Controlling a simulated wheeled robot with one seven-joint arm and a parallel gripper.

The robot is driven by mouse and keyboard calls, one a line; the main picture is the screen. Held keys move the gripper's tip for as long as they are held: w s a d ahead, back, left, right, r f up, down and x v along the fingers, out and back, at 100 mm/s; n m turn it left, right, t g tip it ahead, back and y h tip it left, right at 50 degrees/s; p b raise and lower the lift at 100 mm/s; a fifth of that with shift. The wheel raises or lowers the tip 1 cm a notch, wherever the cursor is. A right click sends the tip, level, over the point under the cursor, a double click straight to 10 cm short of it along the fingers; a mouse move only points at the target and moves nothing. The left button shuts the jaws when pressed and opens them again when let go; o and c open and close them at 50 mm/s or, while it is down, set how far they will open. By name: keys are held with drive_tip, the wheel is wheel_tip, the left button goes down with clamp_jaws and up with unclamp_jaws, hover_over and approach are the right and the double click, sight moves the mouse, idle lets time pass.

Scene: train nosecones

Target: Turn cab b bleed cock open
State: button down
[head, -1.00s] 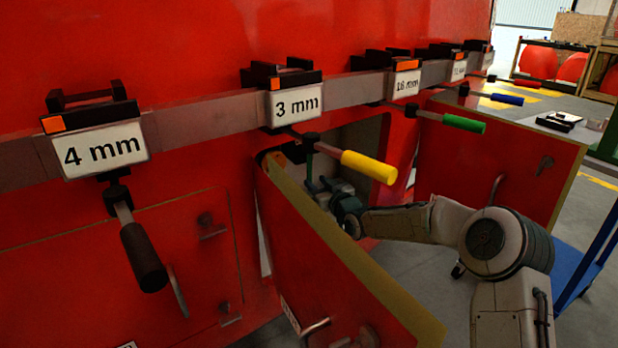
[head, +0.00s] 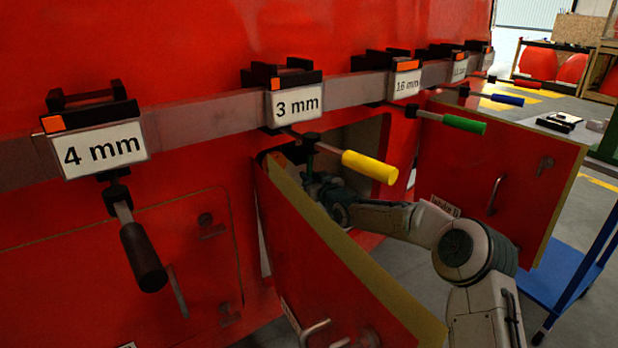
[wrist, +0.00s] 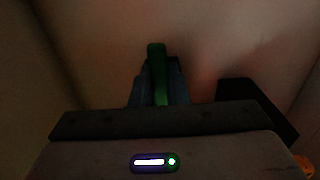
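A green handle (wrist: 157,70), which I take to be the bleed cock's lever, stands upright in the wrist view, inside the dim recess. My gripper (wrist: 159,88) has one dark finger on each side of it, with no clear gap, so it looks shut on the handle. In the head view my gripper (head: 316,184) reaches into the open recess (head: 350,150) behind the hinged red door. The handle shows there only as a small dark green upright piece (head: 309,160). The valve body is hidden, and I cannot read a cab label.
The open red door (head: 330,260) stands just left of my arm, and another open red door (head: 500,170) to the right. A yellow clamp handle (head: 369,167) hangs above my gripper. A blue trolley (head: 555,280) is at right.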

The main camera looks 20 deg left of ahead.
idle(0.3)
drive_tip(key=w+d+r+n+b, duration=0.3)
drive_tip(key=w+n+b, duration=0.1)
drive_tip(key=n, duration=0.9)
drive_tip(key=shift+d+r+b, duration=0.2)
drive_tip(key=shift+r+b, duration=0.05)
drive_tip(key=shift+b, duration=0.35)
drive_tip(key=shift+r+n, duration=0.1)
drive_tip(key=shift+n, duration=0.2)
drive_tip(key=c, duration=1.4)
unclamp_jaws()
drive_tip(key=shift+d, duration=0.1)
drive_tip(key=v, duration=1.3)
drive_tip(key=shift+s+d, duration=0.2)
drive_tip(key=shift+s, duration=0.05)
